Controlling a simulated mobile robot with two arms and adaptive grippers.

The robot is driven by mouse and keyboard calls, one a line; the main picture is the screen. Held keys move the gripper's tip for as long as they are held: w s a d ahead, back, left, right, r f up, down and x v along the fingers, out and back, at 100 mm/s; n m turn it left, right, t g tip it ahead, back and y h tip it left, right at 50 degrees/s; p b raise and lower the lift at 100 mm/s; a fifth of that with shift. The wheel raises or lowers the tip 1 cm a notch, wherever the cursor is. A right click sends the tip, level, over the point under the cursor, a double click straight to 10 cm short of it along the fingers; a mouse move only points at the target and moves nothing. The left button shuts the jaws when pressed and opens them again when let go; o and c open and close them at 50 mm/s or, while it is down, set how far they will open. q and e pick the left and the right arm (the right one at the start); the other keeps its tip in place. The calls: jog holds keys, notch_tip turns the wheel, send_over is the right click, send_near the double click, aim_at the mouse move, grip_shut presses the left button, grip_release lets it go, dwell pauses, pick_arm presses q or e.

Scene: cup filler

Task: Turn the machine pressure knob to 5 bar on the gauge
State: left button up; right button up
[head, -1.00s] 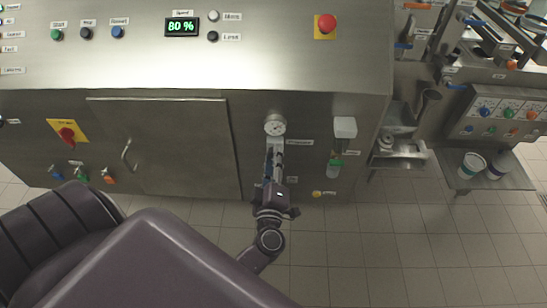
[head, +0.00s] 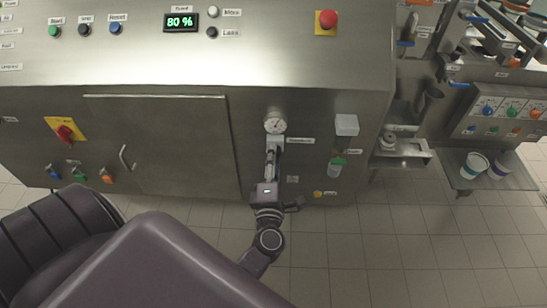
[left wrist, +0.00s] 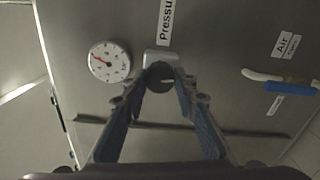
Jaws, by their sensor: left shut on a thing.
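The round white pressure gauge (head: 275,123) sits on the front panel of the steel machine. It also shows in the left wrist view (left wrist: 110,61), its red needle pointing to the dial's upper left there; the numbers are too small to read. The dark pressure knob (left wrist: 160,77) is beside the gauge on a pale mount, under the "Pressure" label. My left gripper (head: 272,150) is just below the gauge in the head view. In the left wrist view, its fingertips (left wrist: 161,80) are shut on the knob, one on each side. My right gripper is not in view.
A white box unit with a green-topped part (head: 337,162) is on the panel right of the gauge. A blue-handled air valve (left wrist: 280,83) shows at the right in the wrist view. A cabinet door (head: 165,140) is to the left. Open tiled floor lies in front.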

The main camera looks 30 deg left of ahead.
pick_arm(q)
jog(key=shift+f, duration=0.1)
dwell(0.4)
jog(key=o, duration=1.2)
jog(key=shift+c, duration=0.2)
jog(key=v, duration=1.2)
